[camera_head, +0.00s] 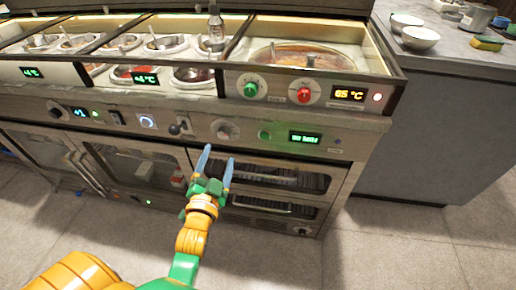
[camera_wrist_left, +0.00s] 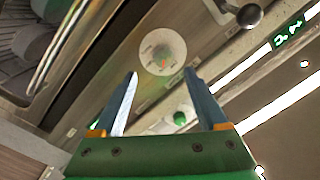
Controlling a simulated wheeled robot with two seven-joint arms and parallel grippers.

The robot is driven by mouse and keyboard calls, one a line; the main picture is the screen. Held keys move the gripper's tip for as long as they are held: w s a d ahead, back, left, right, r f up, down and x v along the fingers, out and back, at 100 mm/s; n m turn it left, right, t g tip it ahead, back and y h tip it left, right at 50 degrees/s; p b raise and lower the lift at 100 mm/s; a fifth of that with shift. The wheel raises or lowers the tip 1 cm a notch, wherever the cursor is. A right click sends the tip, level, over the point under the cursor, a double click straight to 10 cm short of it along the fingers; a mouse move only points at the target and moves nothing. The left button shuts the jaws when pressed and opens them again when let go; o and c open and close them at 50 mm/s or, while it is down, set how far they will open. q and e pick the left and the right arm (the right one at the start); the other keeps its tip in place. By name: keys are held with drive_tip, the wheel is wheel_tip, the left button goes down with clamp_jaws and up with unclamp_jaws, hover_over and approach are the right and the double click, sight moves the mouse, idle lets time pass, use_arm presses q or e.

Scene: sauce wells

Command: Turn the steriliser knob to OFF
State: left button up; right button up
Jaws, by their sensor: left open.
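My left gripper (camera_head: 217,160) is open and empty, its two blue fingers pointing up toward the lower control panel in the head view. A grey knob on a round pale plate (camera_head: 225,130) is just beyond the fingertips; the plate (camera_wrist_left: 162,52) also shows ahead of the fingers in the left wrist view. A green knob (camera_head: 264,135) sits to its right, next to a green-lit display (camera_head: 304,138); it shows between the fingers in the left wrist view (camera_wrist_left: 180,118). Labels are too small to tell which is the steriliser knob. My right gripper is not in view.
A ball-ended lever (camera_head: 176,128) stands left of the plate. Above are another green knob (camera_head: 250,89), a red knob (camera_head: 304,94) and sauce wells (camera_head: 300,55). Glass-fronted doors (camera_head: 270,178) lie below. A counter with bowls (camera_head: 420,38) is at the right.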

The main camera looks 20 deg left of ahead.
sight(223, 137)
use_arm(q)
drive_tip(key=x, duration=0.4)
drive_tip(key=b+x, duration=0.1)
drive_tip(key=x, duration=0.1)
drive_tip(key=shift+w+a, duration=0.2)
drive_tip(key=shift+a, duration=0.3)
drive_tip(key=shift+w, duration=0.2)
drive_tip(key=c, duration=0.9)
clamp_jaws()
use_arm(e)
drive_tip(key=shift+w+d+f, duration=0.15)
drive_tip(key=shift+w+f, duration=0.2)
